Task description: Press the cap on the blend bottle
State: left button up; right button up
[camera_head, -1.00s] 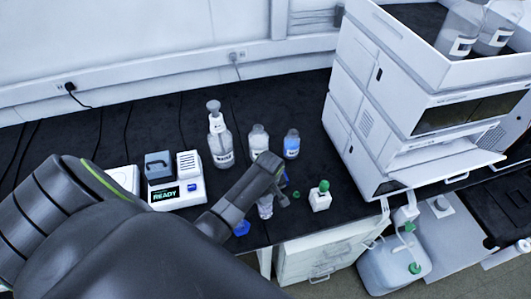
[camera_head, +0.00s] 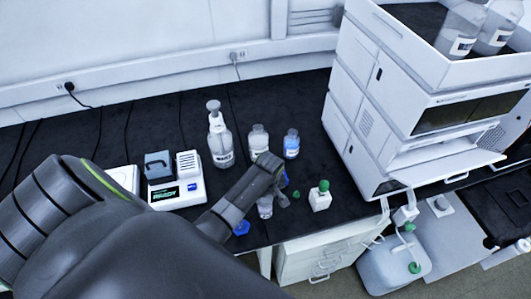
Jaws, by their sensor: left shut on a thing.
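My left arm comes in from the left, and its dark gripper (camera_head: 281,192) is low over the front of the bench. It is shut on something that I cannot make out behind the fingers. A small clear bottle with a label (camera_head: 265,208) stands just left of the fingers, its top hidden by the gripper. A blue cap-like piece (camera_head: 241,228) lies left of that bottle. A small green cap (camera_head: 296,195) lies right of the fingers. I cannot read which bottle is the blend bottle. My right gripper is not in view.
Behind stand a tall clear bottle (camera_head: 220,145), a clear bottle (camera_head: 259,140) and a bottle with blue contents (camera_head: 291,145). A green-capped white bottle (camera_head: 320,197) is at right. A white device (camera_head: 178,200) stands left, and the instrument stack (camera_head: 395,100) right.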

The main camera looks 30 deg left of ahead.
pick_arm(q)
jog(key=o, duration=1.1)
jog(key=shift+o, duration=0.3)
jog(key=o, duration=0.4)
jog(key=shift+r, duration=0.1)
jog(key=shift+r, duration=3.4)
grip_shut()
